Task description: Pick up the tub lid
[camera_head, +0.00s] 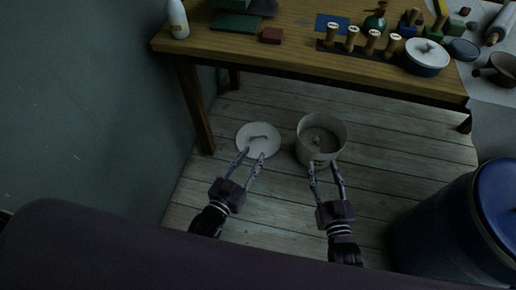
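The tub lid (252,133) is a round white disc with a small raised handle bar. It lies on the wooden floor, left of the open tub. The tub (305,150) is round and pale, and something small shows inside it. My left gripper (252,155) is open, its fingertips over the near edge of the lid, with nothing between them. Whether they touch the lid I cannot tell. My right gripper (323,165) is open and empty, its fingertips at the near rim of the tub.
A wooden table (290,56) stands behind, with a white bottle (177,19), stamps (352,38) and a blue lidded pot (427,57) on it. Its leg (194,105) is left of the lid. A blue barrel (440,228) stands at right. Bare floor lies between the grippers.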

